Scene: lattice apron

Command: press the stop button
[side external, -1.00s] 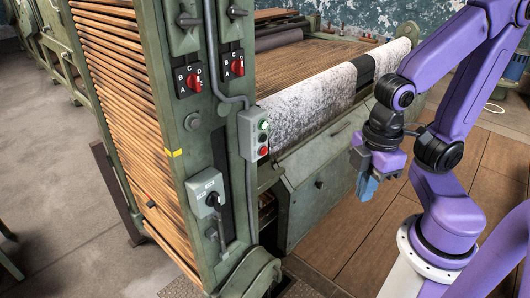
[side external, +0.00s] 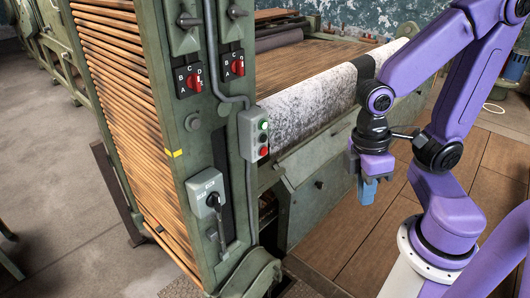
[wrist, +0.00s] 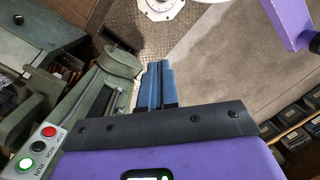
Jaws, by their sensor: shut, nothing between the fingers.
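The stop button is the red button (side external: 264,151) at the bottom of a small grey control box (side external: 246,136) on the green machine frame. A lit green button sits at the top of the box and a small dark one between them. In the wrist view the red button (wrist: 49,132) shows at lower left, with the lit green button (wrist: 25,166) below it. My gripper (side external: 367,193) is shut and empty. It points down to the right of the box, well apart from it. In the wrist view its blue fingers (wrist: 157,84) are together.
Two red rotary switches (side external: 195,82) sit above and left of the box. A grey switch box with a black handle (side external: 206,193) is below it. A conduit (side external: 248,190) runs beside the control box. A speckled pale apron (side external: 310,104) lies behind. Open air separates gripper and box.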

